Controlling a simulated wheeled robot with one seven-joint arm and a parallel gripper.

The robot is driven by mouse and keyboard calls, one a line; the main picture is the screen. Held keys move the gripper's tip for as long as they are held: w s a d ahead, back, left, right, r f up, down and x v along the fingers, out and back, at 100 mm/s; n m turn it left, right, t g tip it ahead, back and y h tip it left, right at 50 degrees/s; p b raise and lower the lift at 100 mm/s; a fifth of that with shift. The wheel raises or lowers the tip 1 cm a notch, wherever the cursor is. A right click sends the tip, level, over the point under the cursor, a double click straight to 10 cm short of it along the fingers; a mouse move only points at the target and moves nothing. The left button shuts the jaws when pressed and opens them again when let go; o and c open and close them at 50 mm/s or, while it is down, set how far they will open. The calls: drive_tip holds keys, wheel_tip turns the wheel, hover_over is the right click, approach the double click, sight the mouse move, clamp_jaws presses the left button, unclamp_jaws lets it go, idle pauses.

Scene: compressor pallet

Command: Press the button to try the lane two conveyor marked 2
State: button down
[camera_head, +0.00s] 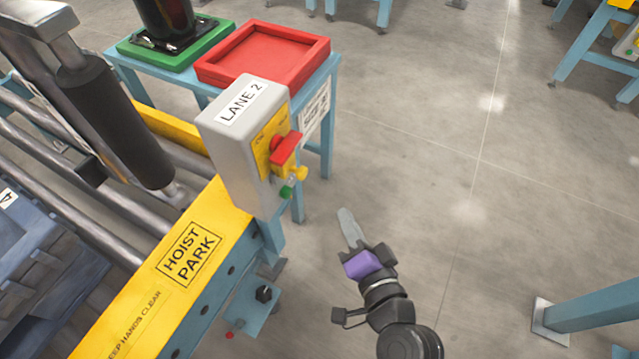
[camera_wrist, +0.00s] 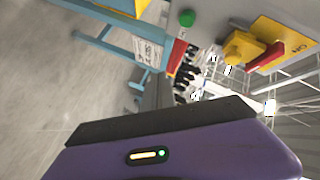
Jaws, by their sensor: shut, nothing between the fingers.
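The grey LANE 2 control box (camera_head: 238,150) stands at the corner of the yellow conveyor rail in the head view. Its side carries a yellow plate with a red part (camera_head: 285,148), a yellow knob (camera_head: 299,173) and a green button (camera_head: 286,192). The wrist view shows the green button (camera_wrist: 187,18) at the top, with the yellow knob (camera_wrist: 240,48) and red part (camera_wrist: 270,57) to its right. My gripper (camera_head: 347,218), purple with a grey finger, is shut and empty, below and right of the box, apart from the buttons.
A yellow rail (camera_head: 160,285) marked HOIST PARK and steel rollers lie left. A blue stand behind holds a red tray (camera_head: 260,83) and a green tray (camera_head: 210,45). A blue frame foot (camera_head: 552,322) stands at lower right. Open grey floor (camera_head: 440,130) fills the middle right.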

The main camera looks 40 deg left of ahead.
sight(287, 193)
drive_tip(key=shift+s+f, duration=0.15)
drive_tip(key=s+a+p, duration=0.2)
drive_tip(key=a+p, duration=0.2)
drive_tip(key=a, duration=0.4)
drive_tip(key=shift+a, duration=0.3)
drive_tip(key=shift+s, duration=0.1)
drive_tip(key=shift+a, duration=0.15)
idle(2.0)
drive_tip(key=shift+a+p, duration=0.25)
drive_tip(key=shift+p, duration=0.1)
